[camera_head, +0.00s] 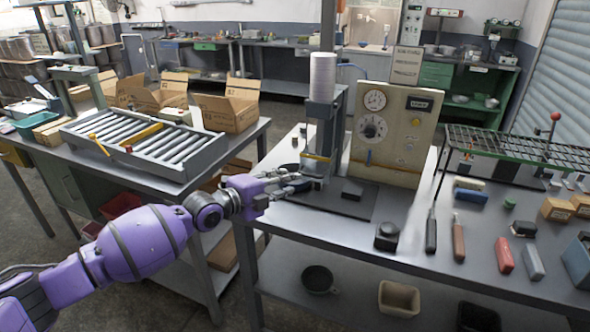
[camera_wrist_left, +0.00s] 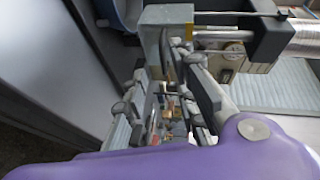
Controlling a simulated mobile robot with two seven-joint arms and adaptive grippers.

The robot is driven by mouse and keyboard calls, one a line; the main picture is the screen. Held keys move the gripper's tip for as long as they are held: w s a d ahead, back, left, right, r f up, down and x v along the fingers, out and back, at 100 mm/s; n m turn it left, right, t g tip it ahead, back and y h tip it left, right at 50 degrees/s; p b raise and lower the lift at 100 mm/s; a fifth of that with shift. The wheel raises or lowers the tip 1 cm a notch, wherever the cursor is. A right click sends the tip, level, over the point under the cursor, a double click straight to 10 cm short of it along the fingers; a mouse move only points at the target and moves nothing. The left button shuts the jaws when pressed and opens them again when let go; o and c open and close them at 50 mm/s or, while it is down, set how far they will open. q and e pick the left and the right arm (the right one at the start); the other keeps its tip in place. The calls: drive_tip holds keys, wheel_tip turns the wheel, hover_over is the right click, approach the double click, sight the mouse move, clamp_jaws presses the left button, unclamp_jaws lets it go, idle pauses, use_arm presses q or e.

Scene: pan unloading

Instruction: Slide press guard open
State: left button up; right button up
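My left gripper (camera_head: 302,182) is just left of and below that part, at the front left of the press. Its fingers look spread in the wrist view (camera_wrist_left: 165,100), with nothing clearly held. Whether a fingertip touches the guard cannot be told. My right gripper is not in view.
A black block (camera_head: 387,236) and screwdriver-like tools lie on the bench right of the press. A roller tray (camera_head: 140,136) and open cartons (camera_head: 231,104) are on the left table. A gap separates the two tables.

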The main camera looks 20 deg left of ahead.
sight(316, 167)
use_arm(q)
drive_tip(key=w+d+m, duration=0.1)
drive_tip(key=w+d, duration=0.3)
drive_tip(key=w, duration=0.2)
drive_tip(key=shift+w+f, duration=0.25)
drive_tip(key=shift+f, duration=0.2)
clamp_jaws()
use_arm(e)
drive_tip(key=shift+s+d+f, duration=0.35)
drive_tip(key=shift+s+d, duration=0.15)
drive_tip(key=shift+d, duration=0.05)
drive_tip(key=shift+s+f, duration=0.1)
